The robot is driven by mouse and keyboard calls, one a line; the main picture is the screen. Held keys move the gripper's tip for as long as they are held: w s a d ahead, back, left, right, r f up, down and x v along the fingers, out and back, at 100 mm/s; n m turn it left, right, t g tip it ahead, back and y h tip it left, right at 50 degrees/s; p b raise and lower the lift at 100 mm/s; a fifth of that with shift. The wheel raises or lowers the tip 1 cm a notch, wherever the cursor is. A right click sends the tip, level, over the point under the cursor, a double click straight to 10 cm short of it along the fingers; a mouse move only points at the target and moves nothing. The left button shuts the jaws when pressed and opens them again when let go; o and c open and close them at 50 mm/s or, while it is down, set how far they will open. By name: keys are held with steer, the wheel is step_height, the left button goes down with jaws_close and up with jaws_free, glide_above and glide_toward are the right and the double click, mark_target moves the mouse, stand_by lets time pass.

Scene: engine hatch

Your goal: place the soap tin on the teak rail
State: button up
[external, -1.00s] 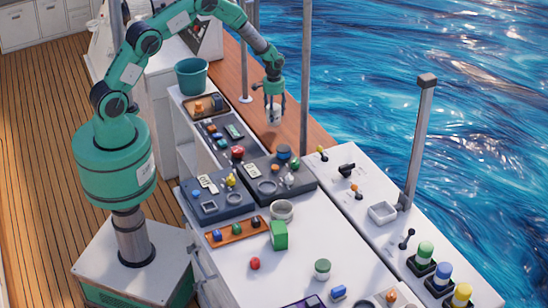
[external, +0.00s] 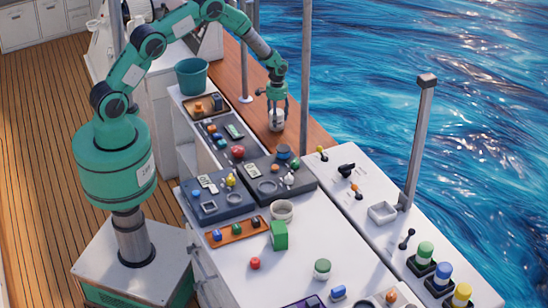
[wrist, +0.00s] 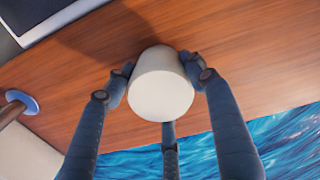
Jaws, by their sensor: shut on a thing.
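The soap tin (external: 277,121) is a small pale cylinder held in my gripper (external: 277,112). In the wrist view the tin (wrist: 161,85) shows its round white end, and the fingers of my gripper (wrist: 160,88) are closed around its sides. The teak rail (external: 307,136) is the reddish-brown wooden strip along the water side. In the wrist view the teak rail (wrist: 235,60) lies behind the tin, with a soft shadow beside it. The tin is over the rail; I cannot tell whether it touches the wood.
A metal post (external: 306,75) rises just right of my gripper, and another post (external: 245,60) stands farther back. A teal bucket (external: 192,77) and dark trays of small items (external: 272,185) sit on the white counter to the left. Open water lies beyond the rail.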

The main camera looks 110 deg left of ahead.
steer(key=shift+f, duration=0.15)
steer(key=o, duration=1.5)
step_height(320, 180, up, 12)
steer(key=shift+r+p, duration=0.15)
steer(key=shift+p, duration=0.25)
stand_by(0.5)
